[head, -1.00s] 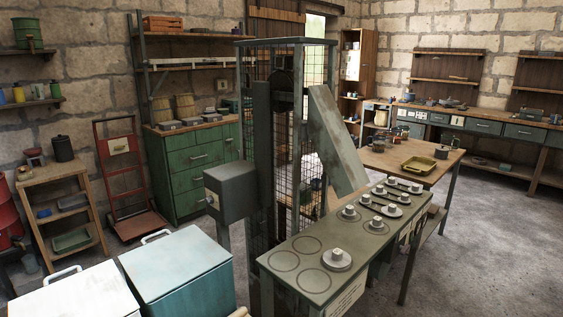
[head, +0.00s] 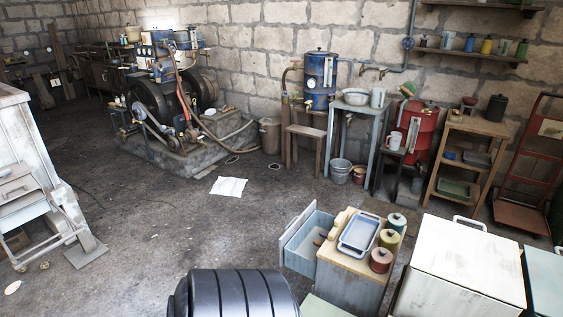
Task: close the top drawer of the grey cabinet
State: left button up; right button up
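A small grey-blue cabinet (head: 348,283) with a wooden top stands at the lower middle of the head view. Its top drawer (head: 299,241) is pulled out toward the left. The lower part of the cabinet is cut off by the picture's bottom edge. Neither of my grippers is in view.
A blue tray (head: 360,232) and lidded jars (head: 389,239) sit on the cabinet top. A white chest (head: 462,265) stands close on its right. Floor (head: 210,235) left of the drawer is mostly clear, with a paper sheet (head: 229,187) farther back.

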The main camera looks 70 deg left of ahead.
aim_at(297, 251)
jog(key=k+j+u, duration=0.1)
jog(key=j, duration=0.25)
jog(key=k+j+u, duration=0.1)
jog(key=k+j, duration=0.15)
jog(key=k+j+u, duration=0.1)
jog(key=j, duration=0.35)
jog(key=k+j+u, duration=0.1)
jog(key=j, duration=0.25)
jog(key=k+j+u, duration=0.15)
jog(key=j, duration=0.25)
jog(key=k+j+u, duration=0.1)
jog(key=j, duration=0.3)
jog(key=k+j+u, duration=0.1)
jog(key=j, duration=0.3)
jog(key=k, duration=0.05)
